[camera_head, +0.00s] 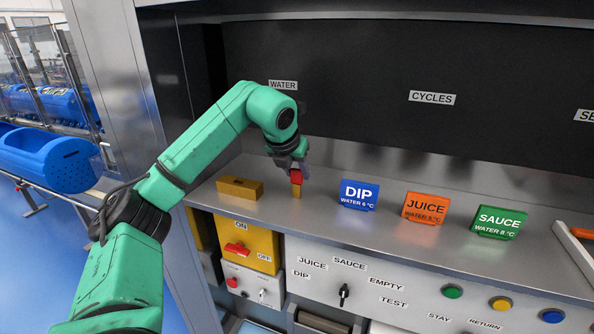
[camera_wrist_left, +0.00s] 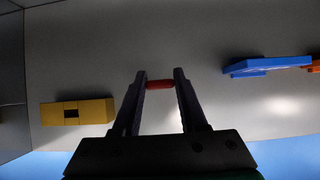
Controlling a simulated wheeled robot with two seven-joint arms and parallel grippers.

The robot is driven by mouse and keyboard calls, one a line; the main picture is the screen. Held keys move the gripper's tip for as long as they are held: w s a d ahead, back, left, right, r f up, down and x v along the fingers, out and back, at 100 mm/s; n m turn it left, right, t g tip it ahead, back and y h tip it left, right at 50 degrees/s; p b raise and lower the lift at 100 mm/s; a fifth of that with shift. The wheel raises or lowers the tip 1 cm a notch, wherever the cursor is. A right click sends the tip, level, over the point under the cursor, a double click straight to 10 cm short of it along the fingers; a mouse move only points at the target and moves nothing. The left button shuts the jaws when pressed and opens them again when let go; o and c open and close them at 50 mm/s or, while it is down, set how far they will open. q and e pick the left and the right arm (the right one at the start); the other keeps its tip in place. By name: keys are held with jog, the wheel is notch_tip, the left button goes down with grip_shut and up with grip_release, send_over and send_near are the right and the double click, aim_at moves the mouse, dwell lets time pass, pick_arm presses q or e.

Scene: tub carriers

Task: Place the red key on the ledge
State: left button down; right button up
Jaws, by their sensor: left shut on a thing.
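The red key (camera_head: 296,177) is between the fingers of my left gripper (camera_head: 290,163), low over the grey metal ledge (camera_head: 322,218). A narrow yellow part (camera_head: 297,190) shows directly below the red; I cannot tell if its lower end touches the ledge. In the left wrist view the red key (camera_wrist_left: 160,85) shows as a short red bar between the tips of my left gripper (camera_wrist_left: 160,78), which is shut on it. My right gripper is not in view.
A yellow block (camera_head: 239,188) with a dark slot lies left of the key. Blue DIP (camera_head: 358,196), orange JUICE (camera_head: 425,208) and green SAUCE (camera_head: 498,222) signs stand to the right. Bare ledge lies between block, key and blue sign. A control panel (camera_head: 400,290) is below the ledge's front edge.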

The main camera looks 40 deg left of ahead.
pick_arm(q)
jog(key=c, duration=0.9)
grip_release()
jog(key=shift+f, duration=0.1)
jog(key=o, duration=0.5)
jog(key=shift+c, duration=0.2)
jog(key=shift+s+d+r, duration=0.15)
jog(key=shift+d+r, duration=0.05)
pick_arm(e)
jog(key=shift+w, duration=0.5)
pick_arm(q)
jog(key=shift+s+r, duration=0.1)
jog(key=shift+r, duration=0.2)
jog(key=v, duration=1.1)
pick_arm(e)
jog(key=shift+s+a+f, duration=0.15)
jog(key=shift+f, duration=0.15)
pick_arm(q)
jog(key=shift+s+r, duration=0.1)
jog(key=shift+r, duration=0.05)
